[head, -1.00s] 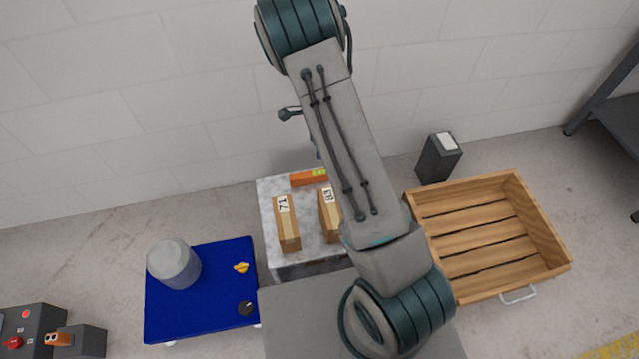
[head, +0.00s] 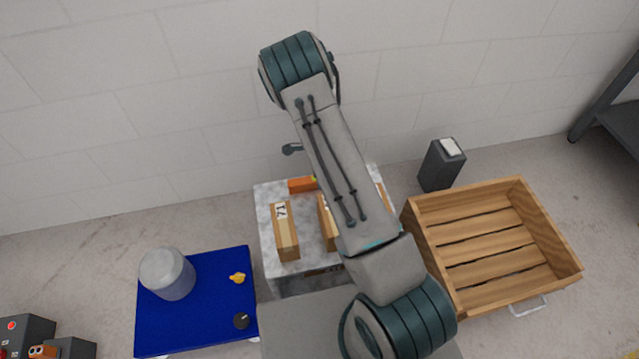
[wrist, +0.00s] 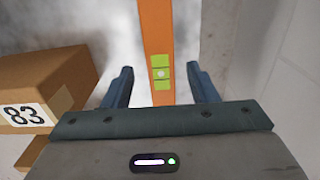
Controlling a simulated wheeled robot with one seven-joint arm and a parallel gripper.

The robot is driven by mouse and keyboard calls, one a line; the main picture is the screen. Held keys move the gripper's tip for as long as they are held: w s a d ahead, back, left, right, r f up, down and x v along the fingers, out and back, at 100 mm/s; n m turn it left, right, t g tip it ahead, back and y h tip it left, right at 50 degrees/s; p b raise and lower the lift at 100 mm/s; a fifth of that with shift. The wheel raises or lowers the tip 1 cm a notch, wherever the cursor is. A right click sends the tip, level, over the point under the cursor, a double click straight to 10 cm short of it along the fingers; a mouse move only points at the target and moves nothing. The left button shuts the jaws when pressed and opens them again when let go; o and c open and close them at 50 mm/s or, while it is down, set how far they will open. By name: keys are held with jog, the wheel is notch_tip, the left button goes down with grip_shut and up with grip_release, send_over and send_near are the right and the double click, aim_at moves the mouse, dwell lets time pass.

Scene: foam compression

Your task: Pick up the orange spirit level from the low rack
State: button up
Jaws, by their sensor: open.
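The orange spirit level (wrist: 156,32) runs up the middle of the wrist view, with a yellow-green vial section near its lower end. In the head view the spirit level (head: 301,185) lies at the back of the low rack (head: 265,225), partly hidden by my arm. My gripper (wrist: 161,85) is open, with one blue finger on each side of the spirit level and visible gaps to it. I cannot tell how far the fingertips are above the rack's top. In the head view the fingers are hidden behind my arm.
A cardboard box marked 83 (wrist: 45,85) stands close left of my fingers. A box marked 71 (head: 286,235) is further left on the rack. A wooden crate (head: 425,250) and dark bin (head: 440,168) stand right; a blue platform (head: 205,320) stands left. The wall is close behind.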

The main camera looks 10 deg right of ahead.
notch_tip(320, 180, down, 4)
jog(key=shift+w+d+r+b, duration=0.1)
jog(key=shift+r+b, duration=0.1)
jog(key=shift+b, duration=0.35)
jog(key=shift+r, duration=0.1)
grip_shut()
jog(key=shift+r, duration=0.1)
